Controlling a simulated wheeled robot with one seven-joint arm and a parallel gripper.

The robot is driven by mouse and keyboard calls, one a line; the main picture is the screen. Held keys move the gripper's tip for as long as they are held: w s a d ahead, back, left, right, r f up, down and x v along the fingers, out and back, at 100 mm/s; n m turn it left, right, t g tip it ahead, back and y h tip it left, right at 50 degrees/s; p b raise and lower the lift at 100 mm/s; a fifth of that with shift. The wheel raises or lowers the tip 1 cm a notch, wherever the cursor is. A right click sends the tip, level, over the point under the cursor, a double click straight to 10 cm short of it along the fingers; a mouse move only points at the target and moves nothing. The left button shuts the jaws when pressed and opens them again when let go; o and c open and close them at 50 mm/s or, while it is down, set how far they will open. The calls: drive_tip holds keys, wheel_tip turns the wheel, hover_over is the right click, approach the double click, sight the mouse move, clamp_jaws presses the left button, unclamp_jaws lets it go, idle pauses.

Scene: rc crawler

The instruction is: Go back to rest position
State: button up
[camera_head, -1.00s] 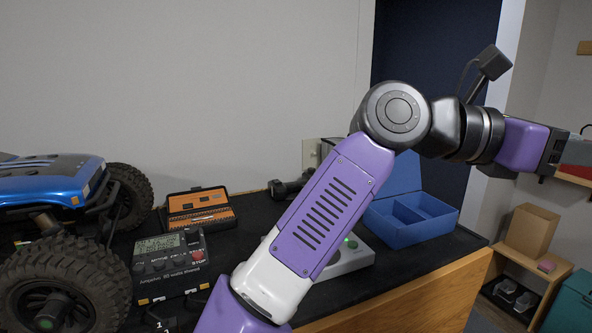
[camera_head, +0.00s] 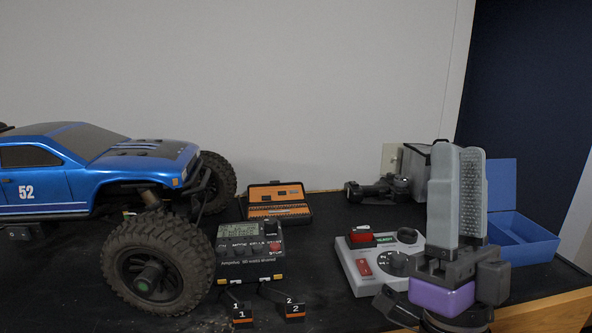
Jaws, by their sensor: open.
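My gripper (camera_head: 457,190) stands upright in the head view, right of centre, with its grey padded fingers pointing up. The fingers show nothing held between them. From this angle they partly overlap. The gripper is in front of the blue open box (camera_head: 532,238) and beside the right edge of the white control panel (camera_head: 353,268), hiding part of each. The rest of the arm is mostly out of view below.
A blue RC crawler (camera_head: 75,170) with big black tyres fills the left. A black meter (camera_head: 250,262), an orange-and-black tool case (camera_head: 278,204) and two numbered tags (camera_head: 240,313) lie on the black-topped bench. A dark tool (camera_head: 375,190) lies at the back.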

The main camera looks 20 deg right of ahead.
drive_tip(key=s+a+f+n+g+y, duration=0.1)
drive_tip(key=a+f+n+g+y, duration=0.2)
drive_tip(key=f+n+y, duration=0.6)
drive_tip(key=a+f+n+g+y, duration=0.2)
drive_tip(key=a+f+n+y, duration=0.3)
drive_tip(key=f, duration=0.8)
drive_tip(key=s+a+f+m+g, duration=0.1)
drive_tip(key=s+f+g, duration=0.7)
drive_tip(key=s+f, duration=1)
drive_tip(key=shift+s+a+f+m+g, duration=0.2)
drive_tip(key=shift+s+m+g, duration=0.2)
drive_tip(key=shift+s, duration=0.2)
